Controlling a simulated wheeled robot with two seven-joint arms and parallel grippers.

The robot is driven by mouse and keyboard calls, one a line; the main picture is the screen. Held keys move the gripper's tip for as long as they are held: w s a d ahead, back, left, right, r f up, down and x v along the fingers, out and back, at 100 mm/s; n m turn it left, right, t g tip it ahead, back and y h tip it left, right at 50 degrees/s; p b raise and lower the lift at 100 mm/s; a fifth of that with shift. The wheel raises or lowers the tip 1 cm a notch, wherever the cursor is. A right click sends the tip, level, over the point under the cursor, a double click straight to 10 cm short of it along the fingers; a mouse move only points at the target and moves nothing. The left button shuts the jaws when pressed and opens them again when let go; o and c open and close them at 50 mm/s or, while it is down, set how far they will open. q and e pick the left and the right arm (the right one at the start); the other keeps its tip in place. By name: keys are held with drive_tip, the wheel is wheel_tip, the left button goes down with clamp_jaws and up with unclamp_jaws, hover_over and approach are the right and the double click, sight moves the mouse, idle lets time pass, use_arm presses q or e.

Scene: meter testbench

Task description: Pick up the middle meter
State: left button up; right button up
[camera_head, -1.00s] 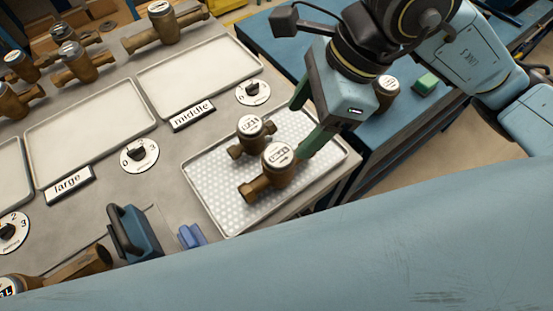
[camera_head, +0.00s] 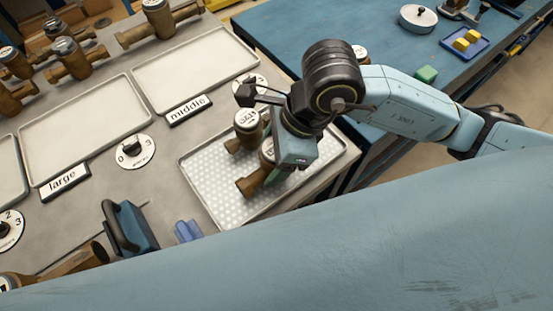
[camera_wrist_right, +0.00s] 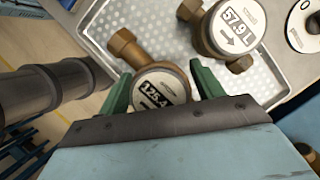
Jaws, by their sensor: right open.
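Two brass meters stand on a perforated white tray (camera_head: 215,203). The nearer meter (camera_head: 250,185) is partly hidden by my right gripper (camera_head: 269,164) in the head view. In the right wrist view this meter (camera_wrist_right: 160,87), its dial reading about 125.4, lies between the open green fingers of my right gripper (camera_wrist_right: 161,88). The other meter (camera_head: 247,126) stands just behind it; it reads 57.9 L in the wrist view (camera_wrist_right: 231,28), beyond the fingers. Whether either is the middle meter, I cannot tell. My left gripper is not in view.
An empty tray (camera_head: 195,58) has a "middle" label (camera_head: 188,108); another empty tray (camera_head: 85,118) has a "large" label (camera_head: 64,181). Several other meters stand at the back left. A blue table (camera_head: 330,25) is at the right.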

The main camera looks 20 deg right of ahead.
drive_tip(key=c, duration=1.3)
drive_tip(key=shift+r, duration=0.1)
